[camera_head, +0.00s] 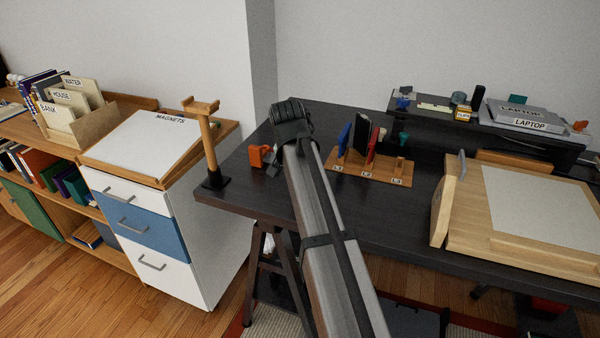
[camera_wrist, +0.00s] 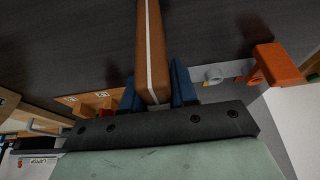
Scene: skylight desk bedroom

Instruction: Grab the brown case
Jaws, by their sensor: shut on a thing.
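The brown case (camera_wrist: 148,50) shows in the wrist view as a narrow brown slab with a pale line along its edge. It stands between the two blue fingers of my gripper (camera_wrist: 157,84), which are shut on it. The case runs from the fingers to the top edge of the picture. Its far end is out of view, and I cannot tell whether it touches the desk. In the head view my arm hides the case and the fingers; the dark wrist (camera_head: 290,125) is over the left part of the dark desk (camera_head: 235,187).
An orange object (camera_head: 258,155) sits just left of my wrist; it also shows in the wrist view (camera_wrist: 275,65). A wooden rack (camera_head: 375,174) with upright items stands to the right. A wooden stand (camera_head: 206,140) is at the left corner, and a drawing board (camera_head: 530,205) lies right.

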